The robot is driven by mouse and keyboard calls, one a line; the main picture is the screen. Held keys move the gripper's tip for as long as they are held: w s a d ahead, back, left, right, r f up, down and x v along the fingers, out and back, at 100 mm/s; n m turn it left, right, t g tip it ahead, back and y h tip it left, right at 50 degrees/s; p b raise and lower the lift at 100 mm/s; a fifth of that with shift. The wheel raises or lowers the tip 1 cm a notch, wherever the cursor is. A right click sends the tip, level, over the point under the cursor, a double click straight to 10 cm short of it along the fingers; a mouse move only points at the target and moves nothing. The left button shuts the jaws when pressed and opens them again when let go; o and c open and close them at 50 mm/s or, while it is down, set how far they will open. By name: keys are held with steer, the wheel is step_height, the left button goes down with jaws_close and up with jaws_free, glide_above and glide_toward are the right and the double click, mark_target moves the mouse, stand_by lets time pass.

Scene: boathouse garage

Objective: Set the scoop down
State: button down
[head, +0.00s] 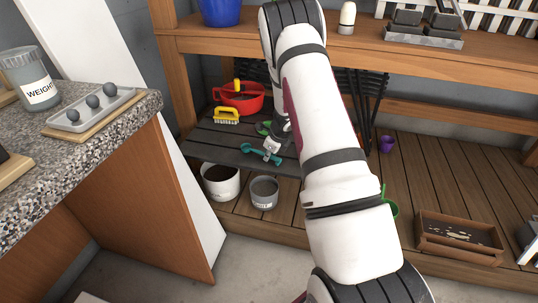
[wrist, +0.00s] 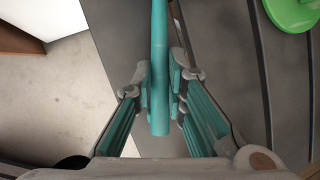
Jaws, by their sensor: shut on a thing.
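The teal scoop (head: 247,149) is over the front part of the dark slatted bench (head: 218,145) in the head view. My gripper (head: 272,150) is shut on it. In the wrist view the scoop's straight handle (wrist: 159,40) runs up between the two fingers of my gripper (wrist: 161,85), its near end poking out toward the camera. The scoop's far end is out of the wrist view. I cannot tell whether the scoop touches the bench.
A red tub (head: 243,103), a yellow brush (head: 227,116) and a green item (head: 263,128) are on the bench behind the scoop. A white bucket of dark soil (head: 207,190) and a grey bucket (head: 264,205) stand below its front edge. My arm hides the bench's right part.

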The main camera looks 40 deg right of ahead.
steer(key=shift+f, duration=0.3)
steer(key=c, duration=1.5)
jaws_free()
steer(key=shift+c, duration=0.2)
steer(key=c, duration=0.4)
steer(key=shift+r, duration=0.2)
steer(key=shift+s+r, duration=0.3)
steer(key=shift+r, duration=0.25)
